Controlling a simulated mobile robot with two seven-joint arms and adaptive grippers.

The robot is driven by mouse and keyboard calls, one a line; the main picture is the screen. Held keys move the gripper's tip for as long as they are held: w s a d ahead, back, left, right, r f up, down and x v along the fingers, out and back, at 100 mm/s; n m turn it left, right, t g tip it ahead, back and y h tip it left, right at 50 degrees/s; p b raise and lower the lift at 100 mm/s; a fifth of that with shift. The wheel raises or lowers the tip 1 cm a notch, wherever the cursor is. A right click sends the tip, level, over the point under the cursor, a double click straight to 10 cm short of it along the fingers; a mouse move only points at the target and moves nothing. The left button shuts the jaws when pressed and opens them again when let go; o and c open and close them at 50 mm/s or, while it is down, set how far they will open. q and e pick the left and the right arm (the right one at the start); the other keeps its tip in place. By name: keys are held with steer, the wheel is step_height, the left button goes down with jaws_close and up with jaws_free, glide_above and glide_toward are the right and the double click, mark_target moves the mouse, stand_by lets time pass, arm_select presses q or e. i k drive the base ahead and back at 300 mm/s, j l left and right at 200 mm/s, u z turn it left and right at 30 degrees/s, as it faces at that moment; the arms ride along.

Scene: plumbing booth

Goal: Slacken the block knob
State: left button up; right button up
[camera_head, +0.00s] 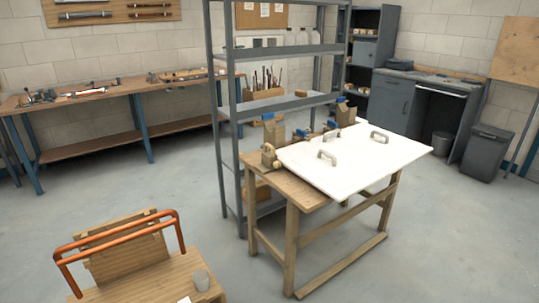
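A wooden workbench (290,190) stands right of the middle and carries a white panel (345,158) with several small grey handles. Along its back-left edge are wooden blocks with blue parts: one near the left (273,132) and one farther back (346,112). A small tan, knob-like piece (268,156) sits at the panel's left corner; it is too small to tell whether it is the block knob or how tight it is. Neither of my grippers is in view.
A grey metal shelf rack (240,150) stands close behind the workbench. A long bench (110,100) lines the back wall. Floor between them is clear.

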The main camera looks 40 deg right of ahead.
mark_target(277, 164)
steer(key=i+l+z, duration=0.25)
steer(key=i+l, duration=0.2)
steer(key=l, duration=0.15)
steer(key=i+l+z, duration=0.3)
steer(key=i+l, duration=0.2)
